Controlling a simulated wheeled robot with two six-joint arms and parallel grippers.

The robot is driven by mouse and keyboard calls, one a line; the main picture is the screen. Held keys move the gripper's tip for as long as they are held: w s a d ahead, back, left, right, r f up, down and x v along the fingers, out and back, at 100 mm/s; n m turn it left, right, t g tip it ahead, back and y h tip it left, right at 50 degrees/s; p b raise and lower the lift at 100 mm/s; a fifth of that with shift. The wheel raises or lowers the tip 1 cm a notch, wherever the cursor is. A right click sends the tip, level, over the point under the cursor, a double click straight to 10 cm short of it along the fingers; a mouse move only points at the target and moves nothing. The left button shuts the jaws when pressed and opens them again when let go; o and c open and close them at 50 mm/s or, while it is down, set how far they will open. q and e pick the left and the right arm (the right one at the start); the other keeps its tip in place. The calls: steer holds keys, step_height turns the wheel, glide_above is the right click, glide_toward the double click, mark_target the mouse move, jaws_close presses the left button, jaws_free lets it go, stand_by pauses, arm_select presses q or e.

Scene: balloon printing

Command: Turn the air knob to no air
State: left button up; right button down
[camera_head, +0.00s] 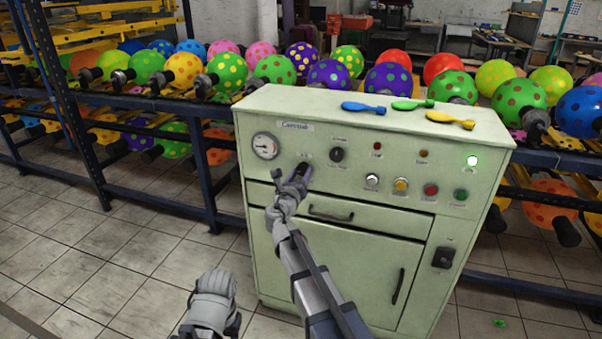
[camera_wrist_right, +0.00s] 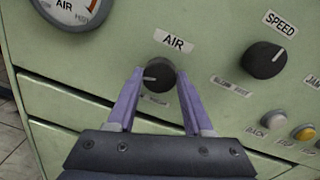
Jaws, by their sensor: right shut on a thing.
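The air knob (camera_wrist_right: 160,72) is a round black knob with a white pointer line, under an "AIR" label on the pale green control cabinet (camera_head: 350,250). Its pointer line faces left in the right wrist view. My right gripper (camera_wrist_right: 160,78) has its two purple-grey fingers on either side of the knob, shut on it. In the head view my right gripper (camera_head: 298,173) covers most of the knob at the panel's left. Small print below the knob is too blurred to read. Part of my left arm shows at the bottom left of the head view; its fingers are not visible.
The speed knob (camera_wrist_right: 265,60) is right of the air knob, and a pressure gauge (camera_head: 265,146) is to its upper left. Coloured buttons (camera_head: 401,185) sit farther right. Racks of dotted balloons stand behind.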

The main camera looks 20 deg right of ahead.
steer(key=n, duration=0.5)
steer(key=shift+p, duration=0.3)
steer(key=shift+n, duration=0.3)
steer(key=shift+c, duration=1.5)
jaws_free()
steer(key=shift+s, duration=0.1)
steer(key=v, duration=0.7)
steer(key=shift+s+a, duration=0.25)
steer(key=shift+r, duration=0.2)
